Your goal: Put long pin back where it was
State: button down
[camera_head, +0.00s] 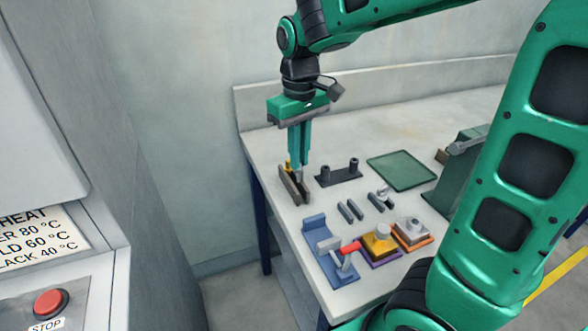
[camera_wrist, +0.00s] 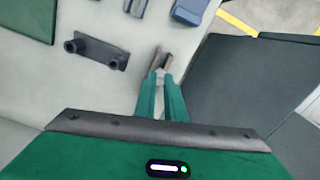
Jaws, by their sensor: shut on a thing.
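My gripper (camera_head: 299,167) points down at the far left part of the table, its two green fingers close together. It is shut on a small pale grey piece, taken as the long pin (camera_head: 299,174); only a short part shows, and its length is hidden. The pin also shows between the fingertips in the wrist view (camera_wrist: 160,72). Just below is a narrow brown-grey rack (camera_head: 289,188) of two upright plates. A yellow-gold piece (camera_head: 288,166) stands at the rack, left of the fingers. I cannot tell whether the pin's lower end touches the rack.
A dark plate with two posts (camera_head: 339,175) lies right of the rack, close to the gripper. Beyond it is a green mat (camera_head: 401,168). Dark bars (camera_head: 350,211), a blue fixture (camera_head: 328,250) and a yellow block (camera_head: 380,239) stand nearer. The left table edge is close.

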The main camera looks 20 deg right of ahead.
jog(key=shift+f, duration=2.05)
jog(key=shift+f, duration=0.2)
jog(key=c, duration=1.8)
grip_release()
jog(key=shift+w, duration=0.1)
notch_tip(320, 180, up, 12)
jog(key=shift+r, duration=0.2)
jog(key=s+d+f+m, duration=0.3)
jog(key=s+d+f, duration=0.1)
jog(key=s, duration=0.3)
jog(key=s+d+f+m, duration=0.3)
jog(key=s+d, duration=0.4)
jog(key=s, duration=0.1)
jog(key=s+d+f+m, duration=0.3)
jog(key=s+d+f, duration=0.1)
jog(key=s+d, duration=0.2)
jog(key=shift+s+f, duration=0.35)
jog(key=shift+s, duration=0.5)
